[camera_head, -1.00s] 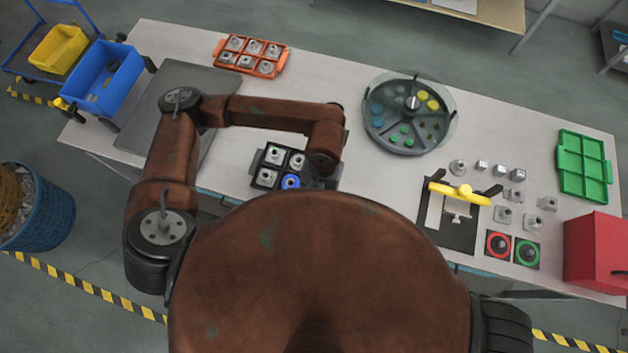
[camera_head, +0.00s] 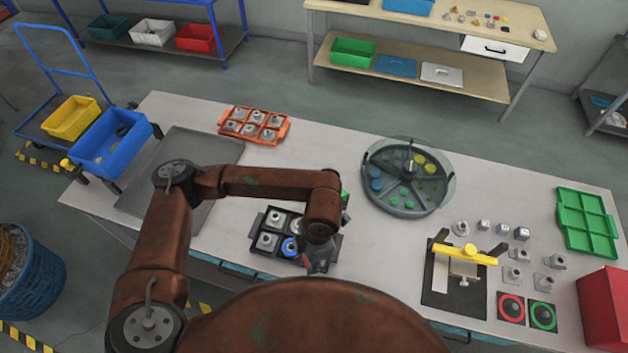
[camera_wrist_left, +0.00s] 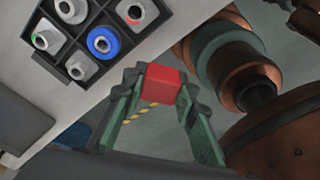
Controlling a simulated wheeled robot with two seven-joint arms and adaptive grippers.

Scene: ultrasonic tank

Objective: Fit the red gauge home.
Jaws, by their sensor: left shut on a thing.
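My left gripper (camera_head: 317,264) is shut on the red gauge, of which only a small red bit shows in the head view. In the left wrist view the red gauge (camera_wrist_left: 160,86) is a red block between the two green-padded fingertips. It is held clear of the black tray (camera_head: 258,255), just off the tray's edge in the wrist view. The tray's compartments hold grey metal fittings (camera_wrist_left: 47,41) and one blue ring-shaped piece (camera_wrist_left: 102,42). One fitting (camera_wrist_left: 133,13) carries a red mark. The arm hides the tray's right part in the head view. My right gripper is not in view.
An orange tray (camera_head: 252,124) of fittings lies behind. A round divided dish (camera_head: 405,178) stands to the right. A yellow-handled fixture (camera_head: 463,258), loose metal parts, a green tray (camera_head: 587,222) and a red box (camera_head: 604,305) fill the right side.

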